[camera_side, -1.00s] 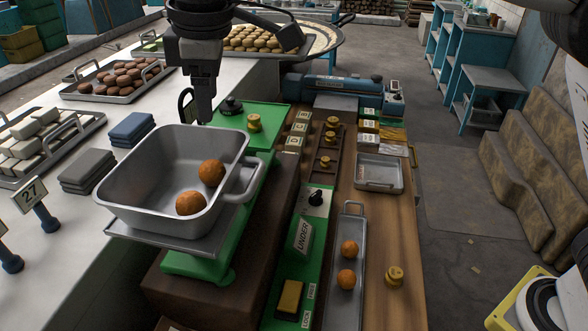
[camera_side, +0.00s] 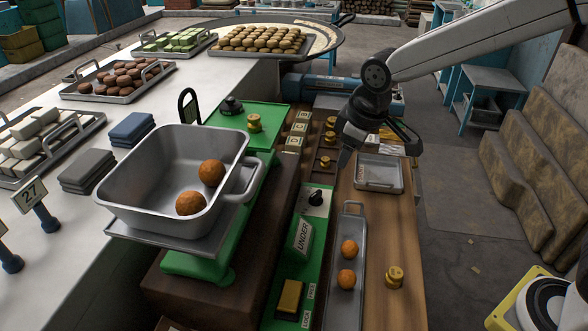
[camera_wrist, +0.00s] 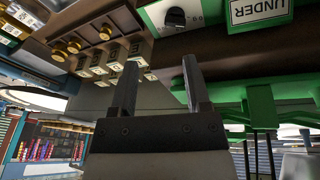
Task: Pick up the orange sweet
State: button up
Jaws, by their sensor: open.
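Two orange sweets lie in the narrow grey tray at the front right in the side view: an upper one (camera_side: 349,248) and a lower one (camera_side: 346,279). Two more orange sweets, one further back (camera_side: 212,172) and one nearer (camera_side: 190,204), sit in the deep metal pan (camera_side: 128,184) on the green scale. My gripper (camera_side: 343,160) is above the wooden counter, behind and above the narrow tray (camera_side: 352,212), apart from all sweets. In the wrist view its two fingers (camera_wrist: 160,85) stand apart with nothing between them. No sweet shows in the wrist view.
A green panel with a black knob (camera_side: 316,197) and an UNDER sign (camera_side: 302,236) stands left of the narrow tray. A brass weight (camera_side: 394,277) is right of it. Brass weights (camera_side: 326,162) stand in a rack.

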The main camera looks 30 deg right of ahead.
jog(key=s+d+f+m, duration=0.2)
jog(key=s+d+f, duration=0.2)
jog(key=s, duration=0.1)
jog(key=n+g+y, duration=0.2)
jog(key=n+g, duration=0.1)
jog(key=n, duration=1.2)
send_over(349, 273)
jog(key=f, duration=0.5)
jog(key=shift+d+f, duration=0.15)
jog(key=shift+d, duration=0.25)
jog(key=shift+f, duration=0.15)
jog(key=shift+a+f, duration=0.15)
jog(key=shift+f, duration=1.05)
jog(key=shift+a+f, duration=0.15)
jog(key=shift+f, duration=1.15)
jog(key=shift+a+f, duration=0.1)
jog(key=shift+f, duration=1.15)
